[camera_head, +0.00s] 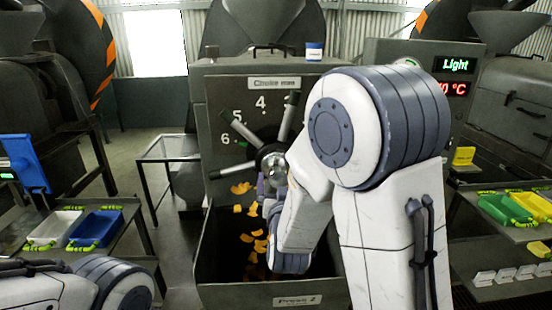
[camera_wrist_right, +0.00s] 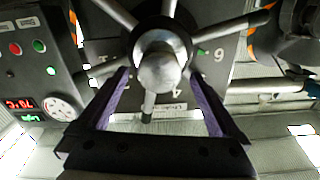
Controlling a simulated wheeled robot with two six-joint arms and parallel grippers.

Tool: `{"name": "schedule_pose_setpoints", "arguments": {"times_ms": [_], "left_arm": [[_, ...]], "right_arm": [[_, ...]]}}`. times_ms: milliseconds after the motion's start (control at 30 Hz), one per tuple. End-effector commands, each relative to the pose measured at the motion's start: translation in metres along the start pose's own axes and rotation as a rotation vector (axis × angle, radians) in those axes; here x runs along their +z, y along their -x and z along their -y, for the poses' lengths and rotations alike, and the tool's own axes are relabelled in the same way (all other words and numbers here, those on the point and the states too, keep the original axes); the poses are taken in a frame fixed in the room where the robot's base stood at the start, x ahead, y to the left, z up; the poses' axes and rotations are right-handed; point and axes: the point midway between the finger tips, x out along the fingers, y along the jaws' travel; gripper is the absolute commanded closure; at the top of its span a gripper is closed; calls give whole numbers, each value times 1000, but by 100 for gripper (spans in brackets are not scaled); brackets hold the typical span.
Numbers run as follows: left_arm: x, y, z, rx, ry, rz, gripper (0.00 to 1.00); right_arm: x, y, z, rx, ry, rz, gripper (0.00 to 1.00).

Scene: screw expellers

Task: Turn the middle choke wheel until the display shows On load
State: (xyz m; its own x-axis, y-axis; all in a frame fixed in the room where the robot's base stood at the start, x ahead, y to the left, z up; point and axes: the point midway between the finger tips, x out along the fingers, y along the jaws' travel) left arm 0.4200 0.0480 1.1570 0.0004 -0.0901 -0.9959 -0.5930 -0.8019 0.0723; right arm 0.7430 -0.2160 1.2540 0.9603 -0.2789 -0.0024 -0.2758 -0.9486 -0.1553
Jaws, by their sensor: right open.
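The middle choke wheel (camera_head: 272,160) is a dark hub with several grey spoke handles on the front of the middle machine, under a "Choke" label. Numbers including 4, 5 and 6 are marked around it. The display (camera_head: 454,66) on the panel at right reads "Light" in green, with a red temperature below. My right gripper (camera_head: 263,186) is at the hub, partly hidden by my arm. In the right wrist view its purple-lined fingers (camera_wrist_right: 160,84) are open on either side of the hub (camera_wrist_right: 162,72), with one short spoke between them. My left gripper is out of view.
Orange flakes (camera_head: 247,238) lie in the dark bin (camera_head: 210,262) below the wheel. A glass-topped table (camera_head: 168,148) stands left of the machine. Trays with blue (camera_head: 97,228) and green (camera_head: 503,208) bins flank it.

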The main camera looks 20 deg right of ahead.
Motion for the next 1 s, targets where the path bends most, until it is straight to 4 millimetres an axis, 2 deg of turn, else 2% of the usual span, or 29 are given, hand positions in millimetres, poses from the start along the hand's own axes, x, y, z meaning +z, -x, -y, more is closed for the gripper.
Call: {"name": "schedule_pose_setpoints", "arguments": {"times_ms": [33, 100, 233, 400, 667, 700, 767, 900, 933, 1000], "left_arm": [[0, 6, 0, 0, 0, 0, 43], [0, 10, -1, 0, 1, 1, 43], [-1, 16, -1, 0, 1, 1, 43], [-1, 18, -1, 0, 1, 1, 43], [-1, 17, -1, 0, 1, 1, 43], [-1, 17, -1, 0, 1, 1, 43], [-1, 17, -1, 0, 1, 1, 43], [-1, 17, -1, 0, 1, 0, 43], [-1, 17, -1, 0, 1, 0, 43], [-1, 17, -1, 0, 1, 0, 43]], "right_arm": [[-3, -13, -1, 6, 0, -2, 1], [-3, -25, -1, 5, -1, -2, 1], [-2, -40, 0, 3, -1, -3, 1], [0, -49, -1, 3, -1, -3, 1], [0, -50, -1, 2, -1, -3, 1], [0, -50, 0, 2, -1, -3, 16], [0, -50, 0, 2, -1, -3, 39], [0, -50, 0, 2, -1, -3, 93], [0, -50, 0, 2, -1, -3, 100], [0, -50, 0, 2, -1, -3, 100]]}}
